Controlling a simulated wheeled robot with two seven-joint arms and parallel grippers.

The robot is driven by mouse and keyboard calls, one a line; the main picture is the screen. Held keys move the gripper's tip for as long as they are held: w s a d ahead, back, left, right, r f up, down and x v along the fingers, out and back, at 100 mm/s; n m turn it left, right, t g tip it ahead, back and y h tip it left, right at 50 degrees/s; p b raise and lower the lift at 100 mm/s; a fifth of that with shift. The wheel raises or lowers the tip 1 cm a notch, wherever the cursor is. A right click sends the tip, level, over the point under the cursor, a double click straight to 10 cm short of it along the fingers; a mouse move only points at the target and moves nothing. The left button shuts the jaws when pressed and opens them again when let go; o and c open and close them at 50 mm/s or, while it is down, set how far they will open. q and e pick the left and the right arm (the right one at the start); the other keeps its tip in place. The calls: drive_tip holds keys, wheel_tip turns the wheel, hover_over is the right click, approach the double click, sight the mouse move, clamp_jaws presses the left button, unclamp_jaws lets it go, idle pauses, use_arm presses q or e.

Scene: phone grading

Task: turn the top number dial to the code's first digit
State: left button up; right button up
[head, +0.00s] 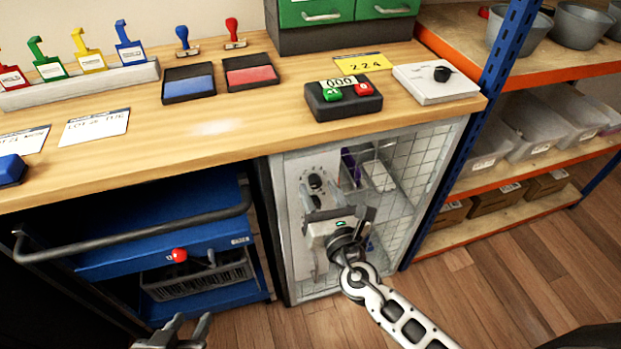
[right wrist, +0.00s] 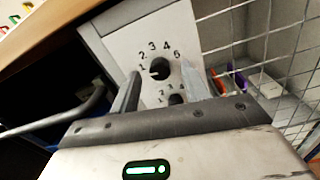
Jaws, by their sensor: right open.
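The top number dial (head: 315,181) is a black knob on the pale panel of the mesh-fronted cabinet. In the right wrist view the dial (right wrist: 160,68) has digits around it, with 2, 3 and 4 along its top; its exact setting is hard to read. A second dial (right wrist: 176,99) below is partly hidden by my right gripper. My right gripper (head: 321,200) is open in front of the panel; in the wrist view its fingers (right wrist: 161,80) stand either side of the top dial, contact unclear. A yellow card (head: 361,64) reads 224. My left gripper (head: 187,330) is open and empty, low in front.
The cabinet's wire mesh door (head: 415,165) is right of the panel. A blue cart (head: 160,245) with a dark handle stands left. The wooden bench (head: 220,130) above holds stamps, ink pads and a button box (head: 343,98). Orange shelving (head: 530,160) stands right.

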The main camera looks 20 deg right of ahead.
use_arm(q)
drive_tip(key=shift+w, duration=0.2)
use_arm(e)
drive_tip(key=shift+w, duration=0.45)
drive_tip(key=c, duration=1)
